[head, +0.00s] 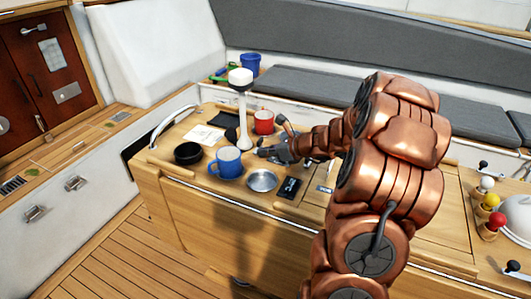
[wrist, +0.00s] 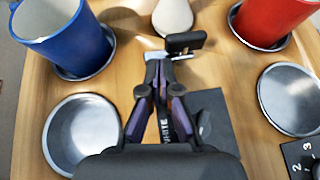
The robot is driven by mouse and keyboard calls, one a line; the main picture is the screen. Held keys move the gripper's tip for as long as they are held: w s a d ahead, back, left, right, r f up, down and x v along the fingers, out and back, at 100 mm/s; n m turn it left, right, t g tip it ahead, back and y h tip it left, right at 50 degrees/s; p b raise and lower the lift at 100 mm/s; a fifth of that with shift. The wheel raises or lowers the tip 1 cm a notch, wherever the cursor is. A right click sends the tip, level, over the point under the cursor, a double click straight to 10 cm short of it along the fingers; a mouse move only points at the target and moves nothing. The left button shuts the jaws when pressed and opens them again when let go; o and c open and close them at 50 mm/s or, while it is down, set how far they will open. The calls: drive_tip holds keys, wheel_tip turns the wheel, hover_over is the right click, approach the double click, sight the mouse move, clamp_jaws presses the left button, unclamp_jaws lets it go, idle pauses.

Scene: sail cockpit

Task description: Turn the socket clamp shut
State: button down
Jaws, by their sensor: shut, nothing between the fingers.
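A white pole with a white cap (head: 240,77) stands upright on the wooden table top, and its foot (wrist: 172,16) shows at the top of the wrist view. A black lever (wrist: 186,42), which looks like the clamp's handle, sits just in front of that foot, to its right in the wrist view. My gripper (wrist: 157,62) is shut and empty. Its fingertips are right by the lever's left end; I cannot tell whether they touch. In the head view my gripper (head: 264,149) is low over the table, right of the pole, and the lever cannot be made out clearly.
A blue mug (head: 227,163) and a red mug (head: 264,122) stand close to the pole. An empty metal dish (head: 262,181), a black bowl (head: 187,153) and a black box (head: 290,188) lie around. A second round dish (wrist: 291,96) is on the right.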

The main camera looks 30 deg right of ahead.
sight(250, 156)
drive_tip(key=shift+w+a+m+t+h+b, duration=0.1)
drive_tip(key=shift+a+m+t+h+b, duration=0.3)
drive_tip(key=shift+m+h, duration=0.35)
drive_tip(key=shift+w+a, duration=0.15)
drive_tip(key=shift+a, duration=0.15)
idle(0.4)
drive_tip(key=shift+w+a+r, duration=0.1)
drive_tip(key=shift+w+a, duration=0.05)
drive_tip(key=shift+a, duration=0.15)
drive_tip(key=shift+w+a+p, duration=0.5)
drive_tip(key=shift+p, duration=0.2)
drive_tip(key=shift+w+a+p, duration=0.3)
drive_tip(key=shift+w+p, duration=0.3)
drive_tip(key=shift+w, duration=0.2)
drive_tip(key=shift+w+p, duration=0.3)
drive_tip(key=shift+p, duration=0.15)
idle(0.3)
drive_tip(key=shift+s, duration=0.1)
idle(0.6)
drive_tip(key=shift+v, duration=5.85)
